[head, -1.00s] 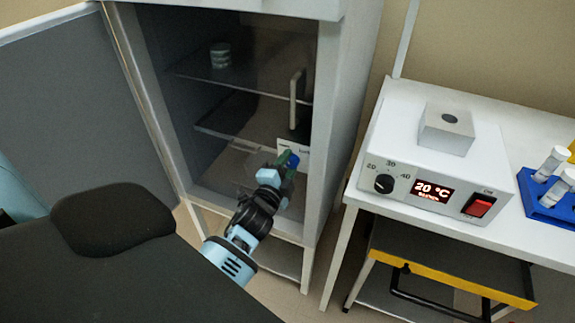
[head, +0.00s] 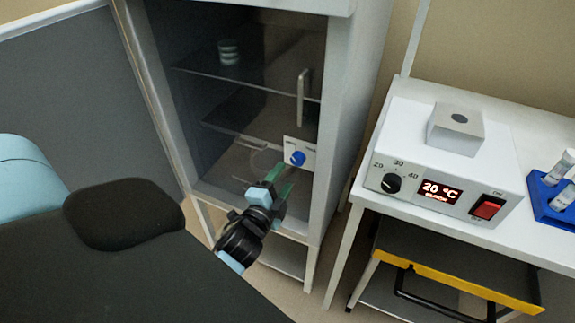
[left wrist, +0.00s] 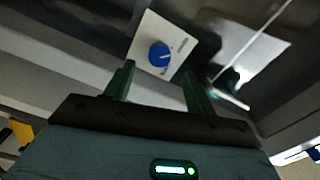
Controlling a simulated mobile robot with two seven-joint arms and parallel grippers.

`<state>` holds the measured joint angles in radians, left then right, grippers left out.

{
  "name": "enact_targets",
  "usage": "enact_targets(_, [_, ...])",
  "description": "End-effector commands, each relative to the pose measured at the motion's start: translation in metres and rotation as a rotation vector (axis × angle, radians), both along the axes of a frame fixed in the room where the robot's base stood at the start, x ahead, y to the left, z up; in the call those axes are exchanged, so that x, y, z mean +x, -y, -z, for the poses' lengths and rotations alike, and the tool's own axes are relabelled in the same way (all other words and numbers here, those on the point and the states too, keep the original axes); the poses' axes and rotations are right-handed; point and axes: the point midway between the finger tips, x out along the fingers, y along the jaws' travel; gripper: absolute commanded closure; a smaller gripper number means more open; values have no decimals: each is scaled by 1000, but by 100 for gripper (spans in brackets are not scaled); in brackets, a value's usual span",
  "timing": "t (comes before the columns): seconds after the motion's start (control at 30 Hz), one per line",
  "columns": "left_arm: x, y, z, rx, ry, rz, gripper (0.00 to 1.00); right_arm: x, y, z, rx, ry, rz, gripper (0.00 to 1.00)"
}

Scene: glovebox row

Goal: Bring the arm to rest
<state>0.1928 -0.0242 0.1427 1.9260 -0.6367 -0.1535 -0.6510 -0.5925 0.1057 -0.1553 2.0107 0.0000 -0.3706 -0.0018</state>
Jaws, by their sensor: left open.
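The fingers also show in the left wrist view (left wrist: 158,88). A blue knob (head: 297,158) on a white plate is just beyond the fingertips, apart from them. The knob (left wrist: 159,54) shows in the left wrist view above and between the fingers. My right gripper is in neither view.
A white heater block unit (head: 447,165) reading 20 °C stands on a white table (head: 500,95) at the right. A blue tube rack (head: 550,200) is beside it. A yellow-edged drawer or cart (head: 460,283) is below. A grey panel (head: 80,110) is at the left.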

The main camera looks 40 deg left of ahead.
Motion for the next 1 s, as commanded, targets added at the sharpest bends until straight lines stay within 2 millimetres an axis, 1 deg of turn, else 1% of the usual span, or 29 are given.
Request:
enact_targets(0.13, [-5, 1, 0, 0, 1, 0, 45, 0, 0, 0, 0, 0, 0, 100])
enact_targets(0.63, [-5, 1, 0, 0, 0, 0, 45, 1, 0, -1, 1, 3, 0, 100])
enact_targets(0.73, [-10, 4, 4, -26, -13, 6, 45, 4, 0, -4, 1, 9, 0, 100])
enact_targets(0.77, [-14, 6, 8, -46, -23, 11, 45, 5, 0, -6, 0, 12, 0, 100])
enact_targets(0.87, [-37, 17, 26, -162, -77, 32, 45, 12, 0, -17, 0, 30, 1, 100])
enact_targets(0.97, [-73, 34, 51, -344, -161, 49, 45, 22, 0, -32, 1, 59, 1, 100])
enact_targets(1.0, [-91, 42, 62, -425, -202, 51, 45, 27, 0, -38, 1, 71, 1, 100])
